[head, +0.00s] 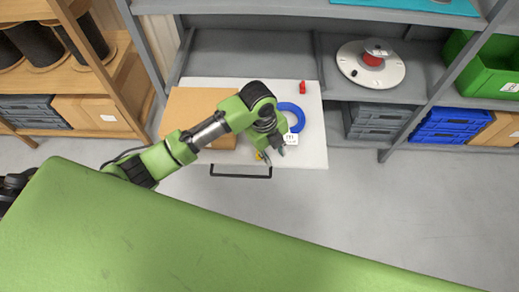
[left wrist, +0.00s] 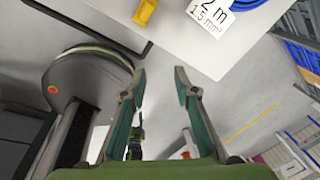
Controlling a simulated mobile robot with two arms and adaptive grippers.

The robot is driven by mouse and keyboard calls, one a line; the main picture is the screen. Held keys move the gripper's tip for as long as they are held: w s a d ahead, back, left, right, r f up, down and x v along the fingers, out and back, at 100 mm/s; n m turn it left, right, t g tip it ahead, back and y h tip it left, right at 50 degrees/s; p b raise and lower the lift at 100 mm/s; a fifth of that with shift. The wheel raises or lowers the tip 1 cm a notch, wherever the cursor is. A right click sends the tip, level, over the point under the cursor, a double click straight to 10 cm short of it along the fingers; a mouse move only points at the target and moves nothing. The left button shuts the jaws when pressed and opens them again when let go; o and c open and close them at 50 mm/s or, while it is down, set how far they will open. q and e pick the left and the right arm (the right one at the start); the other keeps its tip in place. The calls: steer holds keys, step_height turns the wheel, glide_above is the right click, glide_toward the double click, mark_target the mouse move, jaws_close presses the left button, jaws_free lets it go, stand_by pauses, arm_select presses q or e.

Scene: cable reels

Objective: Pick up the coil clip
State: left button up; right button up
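A small yellow piece, which looks like the coil clip (head: 259,155), lies near the front edge of the white pull-out board (head: 312,157). In the left wrist view the yellow clip (left wrist: 145,12) shows at the top, beyond my fingertips. My left gripper (head: 273,155) is over the front edge of the board, close beside the clip in the head view. In the left wrist view my left gripper (left wrist: 160,72) is open, with nothing between its fingers. My right gripper does not show in the head view.
A blue cable coil (head: 298,112) with a white label (head: 291,139) lies right of the clip. A small red item (head: 302,87) stands behind it. A brown box (head: 183,110) occupies the board's left. A black handle (head: 241,176) juts from the front. Floor to the right is clear.

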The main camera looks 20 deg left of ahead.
arm_select(q)
steer(key=w+a+r+m+y, duration=0.2)
steer(key=w+a+r+m, duration=0.25)
steer(key=r+m, duration=0.25)
steer(key=shift+m+g, duration=0.3)
steer(key=shift+g, duration=0.1)
steer(key=f, duration=0.8)
steer(key=shift+s+a, duration=0.25)
steer(key=shift+s, duration=0.05)
steer(key=shift+w+a+f, duration=0.1)
steer(key=shift+a+f, duration=0.1)
steer(key=shift+f, duration=1.2)
steer(key=shift+w+a+f, duration=0.1)
steer(key=shift+a+f, duration=0.1)
steer(key=shift+f, duration=1.2)
steer(key=shift+s, duration=0.1)
steer(key=c, duration=0.7)
